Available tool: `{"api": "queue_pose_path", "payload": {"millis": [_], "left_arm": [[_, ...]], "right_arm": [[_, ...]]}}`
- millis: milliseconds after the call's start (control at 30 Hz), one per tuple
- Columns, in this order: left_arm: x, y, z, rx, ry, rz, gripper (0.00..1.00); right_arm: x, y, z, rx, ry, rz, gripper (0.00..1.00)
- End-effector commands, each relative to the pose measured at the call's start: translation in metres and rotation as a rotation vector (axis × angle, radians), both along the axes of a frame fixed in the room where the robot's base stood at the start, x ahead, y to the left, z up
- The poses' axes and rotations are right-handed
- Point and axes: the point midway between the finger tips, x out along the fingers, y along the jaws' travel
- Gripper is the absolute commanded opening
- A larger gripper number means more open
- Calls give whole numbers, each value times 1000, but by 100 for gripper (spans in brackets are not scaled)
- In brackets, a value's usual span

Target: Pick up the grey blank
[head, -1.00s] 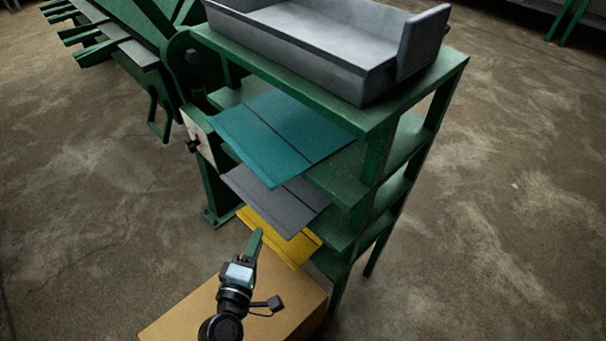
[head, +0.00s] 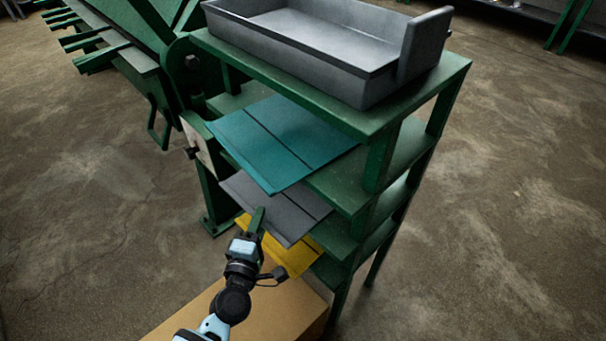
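The grey blank (head: 280,208) is a flat sheet with a dark line across it. It lies on the middle shelf of the green rack, its front part sticking out past the shelf edge. The teal blank (head: 275,140) lies above it and hides its rear. The yellow blank (head: 291,257) sticks out below it. My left gripper (head: 258,216) is at the grey blank's front edge, its green finger overlapping the sheet in the picture. I cannot tell whether it touches or whether a second finger is beneath. My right gripper is not in view.
The green rack (head: 376,160) carries a grey metal tray (head: 366,82) on top. A cardboard box (head: 285,307) stands below the blanks. A green machine (head: 128,66) stands at the upper left. The concrete floor on the right is clear.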

Motion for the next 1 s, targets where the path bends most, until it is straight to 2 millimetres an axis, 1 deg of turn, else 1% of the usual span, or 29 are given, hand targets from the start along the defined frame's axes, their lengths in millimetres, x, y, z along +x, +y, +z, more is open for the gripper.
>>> {"api": "queue_pose_path", "payload": {"millis": [33, 100, 233, 367, 567, 667, 833, 867, 1000], "left_arm": [[9, 1, 0, 3, -2, 0, 35], [19, 2, -1, 3, -2, 0, 35], [32, -1, -1, 2, -1, 0, 35], [38, -2, -1, 1, -1, 0, 35], [39, -2, -1, 1, 0, 0, 35], [39, -2, -1, 1, 0, 0, 24], [39, -2, -1, 1, 0, 0, 2], [39, -2, -1, 1, 0, 0, 0], [38, -2, -1, 1, 0, 0, 0]], "right_arm": [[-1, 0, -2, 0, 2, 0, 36], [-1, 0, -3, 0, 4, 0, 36], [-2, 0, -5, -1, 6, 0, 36], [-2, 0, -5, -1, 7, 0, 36], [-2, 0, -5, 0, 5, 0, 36], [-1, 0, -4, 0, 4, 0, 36], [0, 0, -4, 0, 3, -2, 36], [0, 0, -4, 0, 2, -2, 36], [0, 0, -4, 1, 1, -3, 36]]}}
